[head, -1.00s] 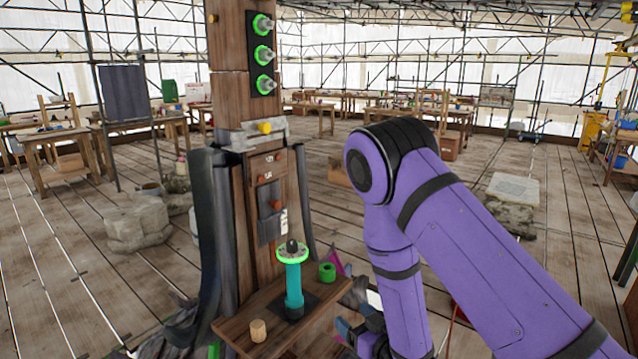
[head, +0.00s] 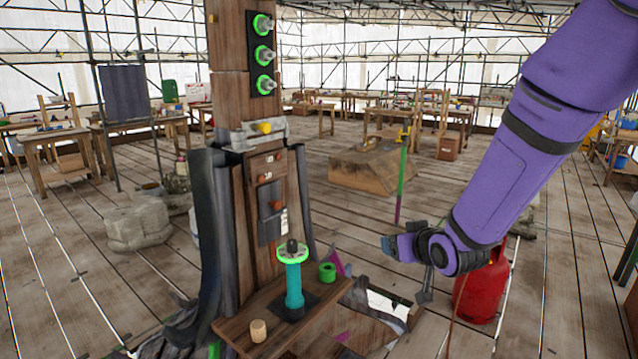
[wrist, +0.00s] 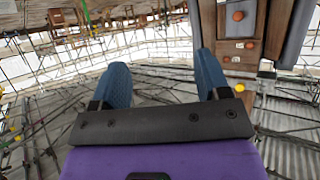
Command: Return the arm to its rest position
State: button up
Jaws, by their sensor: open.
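My gripper (head: 388,245) is in the head view right of the wooden post, at the end of my purple arm, which comes down from the upper right. In the wrist view my gripper (wrist: 160,85) shows two blue fingers set wide apart with nothing between them. It is apart from the small wooden shelf (head: 235,328). On the shelf stand a teal cylinder (head: 294,285) with a green-lit ring on top, a green ring-shaped piece (head: 327,272) and a small wooden peg (head: 258,331).
The wooden post (head: 233,110) carries several green-lit fittings on a black plate (head: 262,55). A red gas cylinder (head: 482,290) stands on the plank floor behind my arm. A crate (head: 370,325) sits right of the shelf.

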jog(key=s+d+r+m+g+h, duration=0.2)
jog(key=s+d+r+g, duration=0.1)
jog(key=s+d+r, duration=0.65)
jog(key=s+d+r+g, duration=0.1)
jog(key=s+r+g, duration=0.1)
jog(key=s, duration=0.8)
jog(key=s+d+r+m+g+h, duration=0.1)
jog(key=s+r, duration=0.4)
jog(key=s, duration=0.5)
jog(key=shift+s+d+r+g, duration=0.15)
jog(key=shift+s+d+g, duration=0.1)
jog(key=shift+g, duration=0.15)
